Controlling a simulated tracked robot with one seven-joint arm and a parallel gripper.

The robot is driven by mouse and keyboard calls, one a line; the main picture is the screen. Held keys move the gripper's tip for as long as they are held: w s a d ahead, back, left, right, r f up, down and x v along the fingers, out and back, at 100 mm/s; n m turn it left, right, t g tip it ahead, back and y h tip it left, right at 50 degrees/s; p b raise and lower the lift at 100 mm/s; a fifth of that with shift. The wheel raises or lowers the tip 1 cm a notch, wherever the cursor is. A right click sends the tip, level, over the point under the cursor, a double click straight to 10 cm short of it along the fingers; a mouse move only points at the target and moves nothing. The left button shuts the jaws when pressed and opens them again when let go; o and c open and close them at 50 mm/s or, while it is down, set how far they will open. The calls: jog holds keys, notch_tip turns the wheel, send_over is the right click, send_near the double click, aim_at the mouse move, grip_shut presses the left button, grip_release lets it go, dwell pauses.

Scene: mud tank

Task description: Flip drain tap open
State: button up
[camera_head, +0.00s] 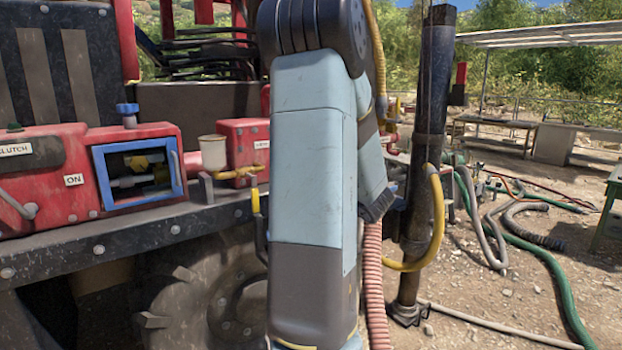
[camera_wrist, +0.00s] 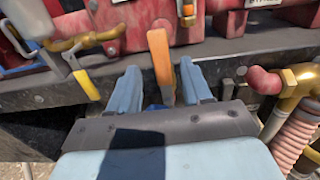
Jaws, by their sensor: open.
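An orange lever handle (camera_wrist: 161,62) stands upright between the two blue fingers of my gripper (camera_wrist: 160,88) in the wrist view. The gripper is open, one finger on each side of the lever, with visible gaps; I cannot tell whether they touch it lower down. No label shows which handle is the drain tap. In the head view my arm hides the gripper and the orange lever.
A dark steel beam (camera_head: 120,236) runs below the red machinery (camera_head: 78,160). Right of my gripper are a red elbow with a brass fitting (camera_wrist: 290,86) and a ribbed pink hose (camera_wrist: 294,140). A black post (camera_head: 425,120) stands right of my arm. Hoses (camera_head: 520,240) lie on the ground.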

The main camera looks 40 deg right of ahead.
jog(key=s+a, duration=0.1)
jog(key=s, duration=0.6)
jog(key=shift+s+f, duration=0.1)
dwell(0.4)
